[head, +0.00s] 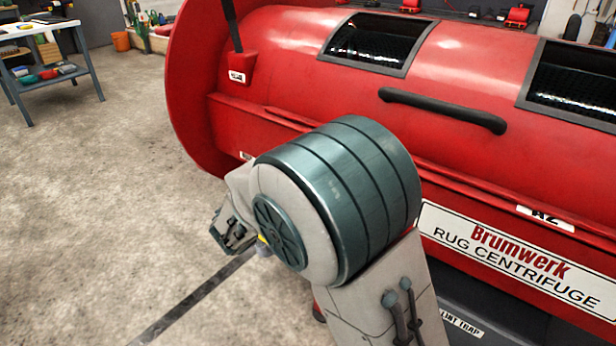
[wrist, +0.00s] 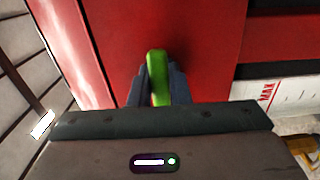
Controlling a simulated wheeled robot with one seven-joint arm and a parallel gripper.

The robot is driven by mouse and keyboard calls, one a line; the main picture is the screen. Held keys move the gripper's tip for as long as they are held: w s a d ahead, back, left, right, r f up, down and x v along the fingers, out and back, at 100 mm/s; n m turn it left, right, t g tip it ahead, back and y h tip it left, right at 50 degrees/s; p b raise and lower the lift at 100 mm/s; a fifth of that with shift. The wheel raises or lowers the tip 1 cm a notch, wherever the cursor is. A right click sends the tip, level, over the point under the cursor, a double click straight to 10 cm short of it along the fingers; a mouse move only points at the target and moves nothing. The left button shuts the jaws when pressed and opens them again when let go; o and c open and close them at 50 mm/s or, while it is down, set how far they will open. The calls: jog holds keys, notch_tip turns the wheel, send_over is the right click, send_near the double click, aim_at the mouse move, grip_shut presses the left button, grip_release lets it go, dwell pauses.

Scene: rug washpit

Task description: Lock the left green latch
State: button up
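A green latch handle (wrist: 158,68) stands in front of a red panel in the wrist view. My gripper (wrist: 160,88) has one dark finger on each side of it, close against its sides, and looks shut on it. The handle's lower end is hidden between the fingers. In the head view my gripper (head: 233,236) is small and partly behind my arm, left of the red rug centrifuge (head: 300,80). No green latch can be seen in the head view; my arm covers part of the machine's front. I cannot tell from the handle alone whether the latch is locked.
A black lever (head: 233,28) and a long black handle (head: 442,110) are on the centrifuge. A workbench (head: 50,60) stands at the far left. The concrete floor (head: 90,210) at left is clear.

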jog(key=o, duration=0.4)
jog(key=shift+p+v, duration=2.1)
jog(key=shift+v, duration=4.85)
jog(key=s+d+r+m+g+y+p, duration=0.1)
jog(key=s+d+r+m+g+p, duration=0.2)
jog(key=d+r+g+p, duration=0.45)
jog(key=s+d+r+m+g+p, duration=0.25)
jog(key=d+r+g+p, duration=0.25)
jog(key=d+r+p, duration=0.65)
jog(key=s+d+r+m+y+p, duration=0.1)
jog(key=s+r+y+p, duration=0.1)
jog(key=r+p, duration=0.3)
jog(key=s+d+r+m+y+p, duration=0.2)
jog(key=s+r+y+p, duration=0.1)
jog(key=r+p, duration=0.3)
jog(key=s+d+r+m+t+y+p, duration=0.1)
jog(key=s+d+r+m+y+p, duration=0.1)
jog(key=r+y+p, duration=0.3)
jog(key=shift+s+r+p, duration=0.5)
jog(key=shift+r+p, duration=0.25)
jog(key=shift+p, duration=0.45)
